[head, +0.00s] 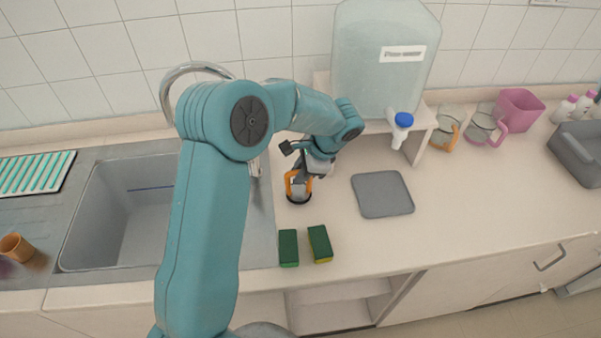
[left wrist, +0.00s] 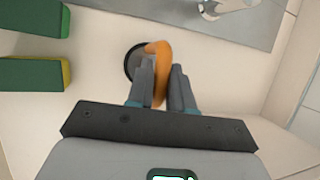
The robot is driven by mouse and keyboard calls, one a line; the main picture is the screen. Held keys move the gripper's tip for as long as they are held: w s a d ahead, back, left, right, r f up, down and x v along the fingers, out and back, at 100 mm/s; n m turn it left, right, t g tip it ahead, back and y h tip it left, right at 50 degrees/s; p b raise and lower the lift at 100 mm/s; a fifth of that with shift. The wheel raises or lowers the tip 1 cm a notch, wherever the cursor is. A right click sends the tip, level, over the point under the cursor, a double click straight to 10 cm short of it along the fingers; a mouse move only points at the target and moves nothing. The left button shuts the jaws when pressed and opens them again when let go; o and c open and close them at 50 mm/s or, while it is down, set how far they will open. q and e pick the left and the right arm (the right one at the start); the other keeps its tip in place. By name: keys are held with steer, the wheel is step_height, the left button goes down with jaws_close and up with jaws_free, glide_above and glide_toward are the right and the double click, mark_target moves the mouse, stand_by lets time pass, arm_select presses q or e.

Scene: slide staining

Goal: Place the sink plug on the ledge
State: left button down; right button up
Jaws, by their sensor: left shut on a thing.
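The sink plug (head: 300,199) has a dark round base and an orange loop handle. It is on or just above the pale worktop, right of the sink (head: 130,215); I cannot tell if it touches. My left gripper (head: 299,179) reaches down from above and is shut on the orange handle. In the left wrist view, the gripper (left wrist: 161,80) has the orange handle of the sink plug (left wrist: 158,52) between its fingers, with part of the dark base behind them. I cannot tell which surface is the ledge. My right gripper is not in view.
A grey mat (head: 382,194) lies to the right. A large water container (head: 385,60) with a blue-capped tap stands on a stand (head: 424,118) behind. A metal faucet (head: 168,88) is at the sink.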

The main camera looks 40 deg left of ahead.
arm_select(q)
steer(key=shift+f, duration=0.45)
steer(key=shift+s+d, duration=0.1)
steer(key=shift+d, duration=0.1)
steer(key=shift+a+f, duration=0.1)
steer(key=c, duration=1)
jaws_free()
